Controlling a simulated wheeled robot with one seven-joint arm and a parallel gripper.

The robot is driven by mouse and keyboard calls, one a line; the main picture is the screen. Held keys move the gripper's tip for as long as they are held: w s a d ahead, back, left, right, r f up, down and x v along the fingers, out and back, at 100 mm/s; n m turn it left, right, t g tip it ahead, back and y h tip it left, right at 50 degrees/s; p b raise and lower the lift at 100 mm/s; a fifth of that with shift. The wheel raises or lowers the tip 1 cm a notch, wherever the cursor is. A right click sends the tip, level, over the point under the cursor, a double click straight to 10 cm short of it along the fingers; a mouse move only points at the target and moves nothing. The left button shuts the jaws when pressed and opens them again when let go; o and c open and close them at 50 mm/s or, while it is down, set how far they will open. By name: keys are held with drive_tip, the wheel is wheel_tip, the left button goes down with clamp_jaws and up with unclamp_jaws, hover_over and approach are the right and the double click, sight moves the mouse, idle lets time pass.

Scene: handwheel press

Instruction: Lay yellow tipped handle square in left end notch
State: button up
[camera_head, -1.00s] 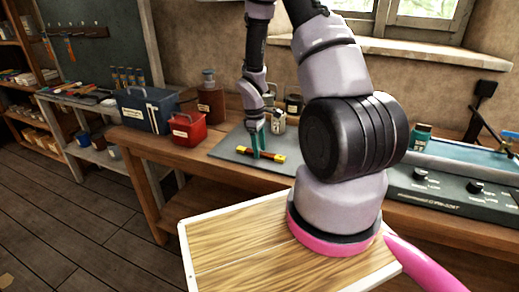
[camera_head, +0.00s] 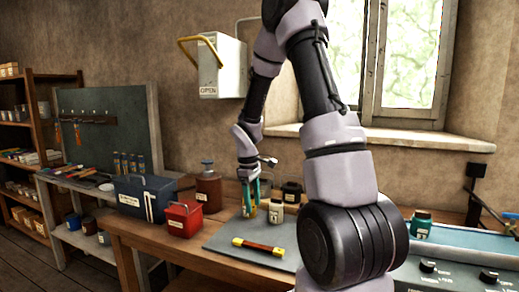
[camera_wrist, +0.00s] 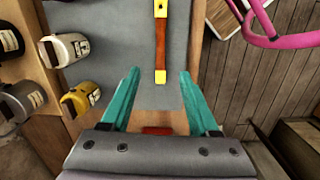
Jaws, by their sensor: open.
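My gripper (camera_head: 250,208) is open and empty, raised above and behind the handle in the head view. In the wrist view the gripper's fingers (camera_wrist: 160,78) are spread wide, with nothing between them. I cannot make out a left end notch in either view.
Jars stand behind the mat, including a grey-lidded one (camera_head: 276,211) close to the gripper. A red box (camera_head: 183,219) and a blue toolbox (camera_head: 145,197) stand left. A white wall box (camera_head: 222,65) marked OPEN has a yellow lever. A control panel (camera_head: 450,275) is at right.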

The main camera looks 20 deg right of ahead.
drive_tip(key=s+a+r+m+t, duration=0.1)
drive_tip(key=s+r+m+t, duration=0.2)
drive_tip(key=r, duration=0.6)
drive_tip(key=s+a+r+m+t, duration=0.1)
drive_tip(key=s+r+m, duration=0.3)
drive_tip(key=r, duration=0.6)
drive_tip(key=s+a+r+m+t+y, duration=0.2)
drive_tip(key=s+r, duration=0.6)
drive_tip(key=s, duration=0.4)
drive_tip(key=a+m+t, duration=0.1)
drive_tip(key=m, duration=0.1)
drive_tip(key=shift+a+r+m+y, duration=0.2)
drive_tip(key=shift+r+m+y, duration=0.05)
drive_tip(key=shift+m+y, duration=0.15)
drive_tip(key=shift+o, duration=0.5)
drive_tip(key=shift+s+a+r+t, duration=0.1)
drive_tip(key=shift+s+t, duration=0.2)
drive_tip(key=shift+s, duration=0.1)
drive_tip(key=n+g+h, duration=0.2)
drive_tip(key=n+g, duration=0.5)
drive_tip(key=n, duration=0.6)
hover_over(251, 243)
drive_tip(key=f, duration=3.7)
drive_tip(key=shift+s+f, duration=0.1)
drive_tip(key=shift+s, duration=0.25)
drive_tip(key=shift+w+f, duration=0.2)
drive_tip(key=shift+f, duration=2.85)
clamp_jaws()
